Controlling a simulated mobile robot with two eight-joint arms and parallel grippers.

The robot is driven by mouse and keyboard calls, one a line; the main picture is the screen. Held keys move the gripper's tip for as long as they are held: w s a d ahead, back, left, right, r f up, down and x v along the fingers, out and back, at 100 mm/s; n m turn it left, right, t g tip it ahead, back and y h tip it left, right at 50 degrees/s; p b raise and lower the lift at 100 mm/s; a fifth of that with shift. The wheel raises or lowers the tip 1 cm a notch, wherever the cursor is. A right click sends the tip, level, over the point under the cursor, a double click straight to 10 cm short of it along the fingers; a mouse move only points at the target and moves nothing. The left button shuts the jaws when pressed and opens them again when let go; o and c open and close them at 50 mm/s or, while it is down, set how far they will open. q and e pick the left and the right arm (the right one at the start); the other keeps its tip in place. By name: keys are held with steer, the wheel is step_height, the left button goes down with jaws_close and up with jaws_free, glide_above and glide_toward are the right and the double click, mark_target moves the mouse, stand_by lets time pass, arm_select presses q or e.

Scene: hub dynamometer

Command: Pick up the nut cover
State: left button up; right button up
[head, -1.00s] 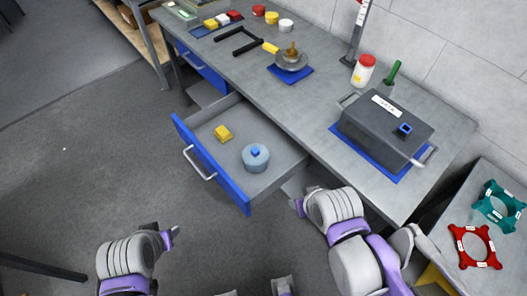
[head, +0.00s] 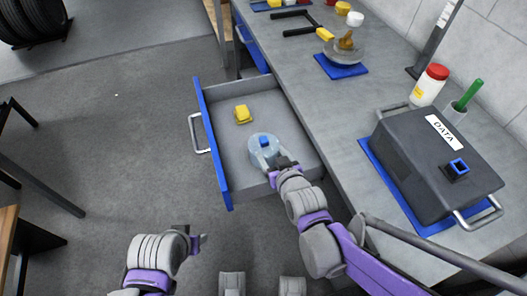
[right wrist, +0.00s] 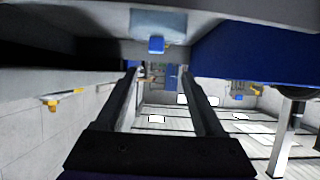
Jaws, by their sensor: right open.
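The round grey-blue piece with a blue square knob, which I take for the nut cover (head: 258,144), stands in the open drawer (head: 228,165). My right gripper (head: 273,163) is over the drawer at the cover's near right side and hides part of it. Whether it touches the cover I cannot tell. In the right wrist view the right gripper's fingers (right wrist: 160,75) are apart with nothing between them. The cover (right wrist: 158,22) and its blue knob show beyond the fingertips at the top. My left gripper (head: 201,243) is over the floor, away from the drawer; its jaws are unclear.
On the bench, a dark DATA box (head: 415,165) sits on a blue mat, near a red-lidded jar (head: 430,85) and a green-handled tool (head: 467,95). The bench edge runs close to my right arm.

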mark_target(265, 141)
steer(key=x, duration=0.3)
steer(key=b+x, duration=0.1)
steer(key=x, duration=0.2)
steer(key=d+b+x, duration=0.1)
steer(key=x, duration=0.3)
steer(key=shift+s+f, duration=0.1)
steer(key=shift+f, duration=0.15)
jaws_close()
